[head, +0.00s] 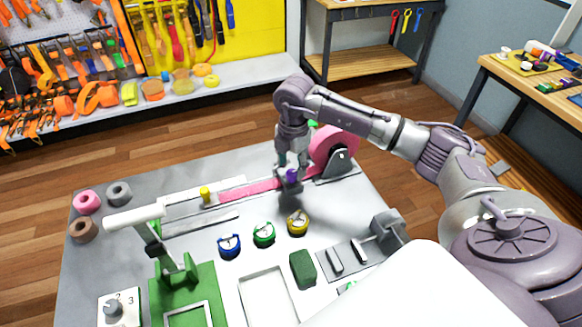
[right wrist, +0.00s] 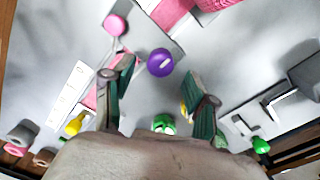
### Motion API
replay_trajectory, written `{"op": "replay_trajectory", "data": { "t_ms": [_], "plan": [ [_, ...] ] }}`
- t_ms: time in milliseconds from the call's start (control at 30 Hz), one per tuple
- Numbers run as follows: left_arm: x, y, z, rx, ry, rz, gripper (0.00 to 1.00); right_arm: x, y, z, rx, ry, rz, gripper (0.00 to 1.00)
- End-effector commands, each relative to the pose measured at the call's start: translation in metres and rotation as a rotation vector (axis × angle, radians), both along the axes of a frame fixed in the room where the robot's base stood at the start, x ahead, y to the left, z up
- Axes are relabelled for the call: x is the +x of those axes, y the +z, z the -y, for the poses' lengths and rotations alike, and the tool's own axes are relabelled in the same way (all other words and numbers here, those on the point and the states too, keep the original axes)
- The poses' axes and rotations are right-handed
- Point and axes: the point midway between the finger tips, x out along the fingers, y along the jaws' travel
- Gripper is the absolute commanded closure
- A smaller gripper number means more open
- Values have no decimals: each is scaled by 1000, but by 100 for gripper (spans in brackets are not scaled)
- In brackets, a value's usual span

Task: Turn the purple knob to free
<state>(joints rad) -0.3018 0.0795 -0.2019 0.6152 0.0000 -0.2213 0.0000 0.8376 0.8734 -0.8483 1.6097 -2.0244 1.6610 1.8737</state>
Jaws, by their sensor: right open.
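The purple knob (head: 292,175) stands near the right end of the pink strap (head: 250,188) on the grey table. In the right wrist view the knob (right wrist: 161,62) is round and lies beyond and between my fingertips. My right gripper (head: 290,178) is above the knob in the head view and partly covers it. In the right wrist view its two fingers (right wrist: 158,85) are spread wide, with nothing between them. The knob's markings and which way it is set cannot be made out. My left gripper does not show.
A large pink reel (head: 333,149) stands just right of the knob. A yellow knob (head: 205,194) is to its left. A white-handled lever (head: 135,216) rises at the left.

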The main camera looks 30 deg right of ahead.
Motion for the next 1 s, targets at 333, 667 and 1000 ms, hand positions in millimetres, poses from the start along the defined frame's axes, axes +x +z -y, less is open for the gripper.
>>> {"op": "replay_trajectory", "data": {
  "t_ms": [333,667,1000],
  "plan": [
    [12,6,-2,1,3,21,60,1,-26,0,0,0,0,42],
    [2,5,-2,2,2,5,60,1,-26,0,0,0,1,62],
    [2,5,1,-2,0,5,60,1,-26,0,0,1,1,100]
  ]
}}
